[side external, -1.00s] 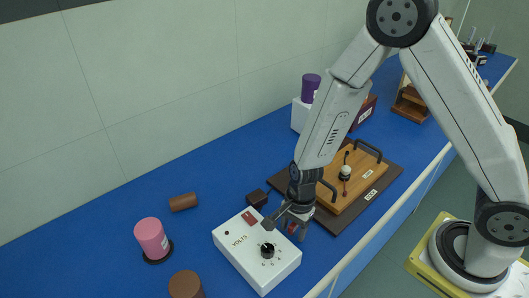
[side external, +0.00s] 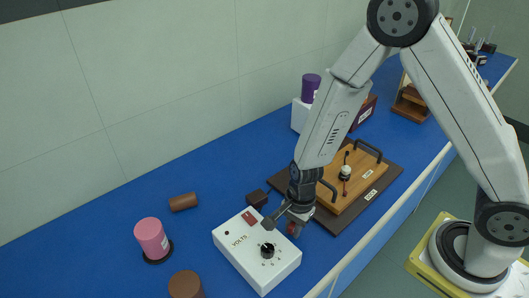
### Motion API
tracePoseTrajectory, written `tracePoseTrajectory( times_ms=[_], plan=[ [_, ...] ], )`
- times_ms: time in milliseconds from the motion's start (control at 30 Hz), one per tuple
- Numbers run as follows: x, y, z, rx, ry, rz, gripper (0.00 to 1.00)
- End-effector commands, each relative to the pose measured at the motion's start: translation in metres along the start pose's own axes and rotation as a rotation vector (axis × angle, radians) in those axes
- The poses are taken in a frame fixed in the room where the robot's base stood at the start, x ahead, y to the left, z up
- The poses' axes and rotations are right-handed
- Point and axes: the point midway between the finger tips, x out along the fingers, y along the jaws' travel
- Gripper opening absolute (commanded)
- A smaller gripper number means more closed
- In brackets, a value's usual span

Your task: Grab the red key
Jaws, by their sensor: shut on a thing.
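My gripper (side external: 286,224) points down at the right rear edge of the white VOLTS box, low over the blue bench. It is shut on a small red thing (side external: 293,229), most likely the red key, which shows only in part between and below the fingers. The rest of it is hidden by the fingers, and I cannot tell whether it touches the bench.
The white VOLTS box (side external: 242,254) with a black dial is close in front. A wooden board with handles (side external: 357,177) lies just right on a dark base.

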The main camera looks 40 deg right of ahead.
Motion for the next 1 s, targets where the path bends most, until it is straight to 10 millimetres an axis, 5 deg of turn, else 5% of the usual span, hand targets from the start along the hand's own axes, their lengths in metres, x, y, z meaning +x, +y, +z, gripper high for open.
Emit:
tracePoseTrajectory(
  times_ms=[367,1000],
  plan=[
    [-0.02,-0.001,0.003,-0.001,-0.001,-0.003,0.0],
    [-0.088,-0.001,0.014,-0.001,-0.002,-0.003,0.0]
  ],
)
